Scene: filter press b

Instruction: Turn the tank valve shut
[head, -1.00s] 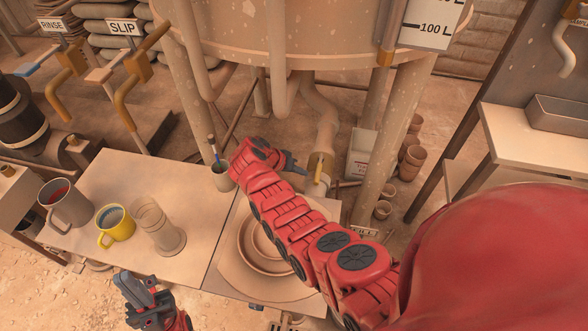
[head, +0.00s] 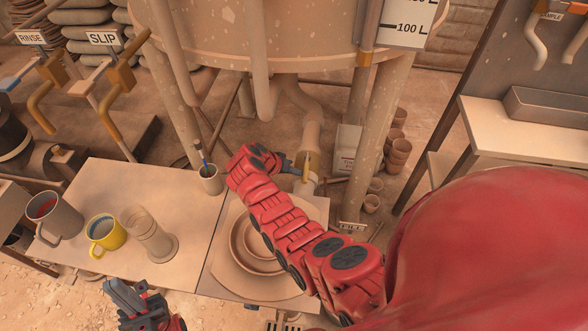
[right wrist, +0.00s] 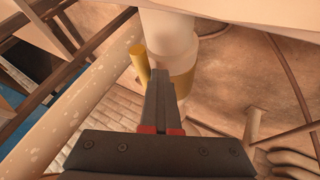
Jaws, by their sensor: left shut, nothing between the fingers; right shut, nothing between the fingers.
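The tank (head: 290,35) stands at the back, with a pale outlet pipe (head: 298,97) running down to the valve (head: 313,162). The valve's yellow lever (head: 306,168) points roughly up and down in the head view. My right gripper (head: 294,167) is shut and empty, with its fingertips just left of the lever. In the right wrist view the shut fingers (right wrist: 161,75) are close beside the yellow lever (right wrist: 139,63), in front of the valve's brass band (right wrist: 184,84). I cannot tell whether they touch. My left gripper (head: 130,300) is shut and empty at the table's front edge.
The table (head: 150,190) holds a grey mug (head: 57,222), a yellow mug (head: 106,237), a clear beaker (head: 155,240), a brush cup (head: 210,180) and a round dish (head: 245,262). Tank legs (head: 372,140) flank the valve. Clay pots (head: 398,152) stand on the floor to its right.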

